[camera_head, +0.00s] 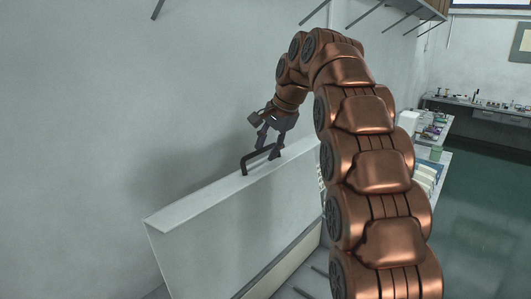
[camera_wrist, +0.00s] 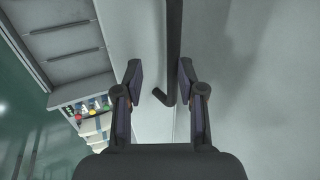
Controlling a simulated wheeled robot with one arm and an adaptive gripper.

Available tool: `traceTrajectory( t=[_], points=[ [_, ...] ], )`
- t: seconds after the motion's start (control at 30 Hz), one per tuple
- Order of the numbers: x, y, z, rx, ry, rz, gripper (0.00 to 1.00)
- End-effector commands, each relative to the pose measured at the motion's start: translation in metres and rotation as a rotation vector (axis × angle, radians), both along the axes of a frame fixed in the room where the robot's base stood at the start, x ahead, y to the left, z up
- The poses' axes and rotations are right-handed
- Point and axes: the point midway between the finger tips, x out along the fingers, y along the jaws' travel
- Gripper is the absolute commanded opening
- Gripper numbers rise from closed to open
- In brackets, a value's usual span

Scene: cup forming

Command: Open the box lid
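The box lid (camera_head: 235,225) is a pale grey panel with a narrow top face, standing steeply raised in the head view. A dark bar handle (camera_head: 258,160) is fixed on its top face. My gripper (camera_head: 270,143) is at the handle's far end, pointing down. In the wrist view my gripper (camera_wrist: 160,75) has its fingers apart. The handle (camera_wrist: 173,55) runs between or just beyond the fingertips, closer to the right one, with a clear gap on the left. I cannot tell whether the right finger touches it. My arm hides part of the lid's right side.
A pale wall (camera_head: 100,100) stands close behind the lid. Part of the box (camera_head: 290,265) shows below the lid. A bench (camera_head: 435,155) with small items stands at right, beside open green floor (camera_head: 485,210).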

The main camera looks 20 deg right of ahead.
Motion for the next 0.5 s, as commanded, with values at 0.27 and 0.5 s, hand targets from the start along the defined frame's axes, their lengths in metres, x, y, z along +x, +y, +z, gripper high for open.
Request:
traceTrajectory(
  t=[0.27,0.5],
  points=[
    [-0.011,-0.007,0.028,0.0,0.001,0.0,0.39],
    [-0.017,-0.01,0.042,0.0,0.001,0.001,0.39]
  ],
)
